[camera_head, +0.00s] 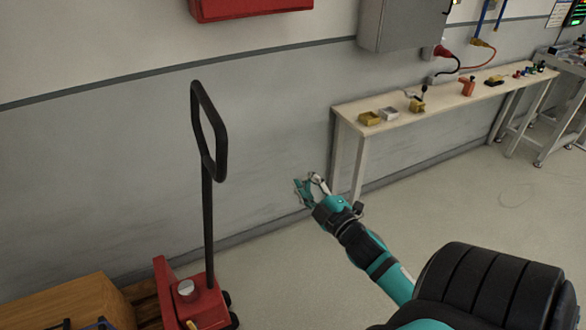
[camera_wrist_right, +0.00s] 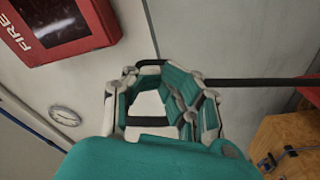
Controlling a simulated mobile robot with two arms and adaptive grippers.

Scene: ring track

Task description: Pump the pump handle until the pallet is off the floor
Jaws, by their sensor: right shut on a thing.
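The black pump handle (camera_head: 208,215) stands upright on the red pump base (camera_head: 205,310), its long loop at the top. In the right wrist view its stem (camera_wrist_right: 262,83) runs in from the right behind my fingers. My right gripper (camera_head: 311,186) is well to the right of the loop in the head view, with wall visible between them. In the right wrist view its fingers (camera_wrist_right: 158,95) bend inward. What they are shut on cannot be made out. Part of the wooden pallet (camera_head: 148,302) shows at the lower left; its gap to the floor cannot be seen. My left gripper is out of view.
A brown crate (camera_head: 65,305) is at the lower left. A narrow bench (camera_head: 440,112) with small parts stands along the wall at right. A red fire box (camera_wrist_right: 60,25) and a clock (camera_wrist_right: 65,115) are on the wall. Floor right of the pump is clear.

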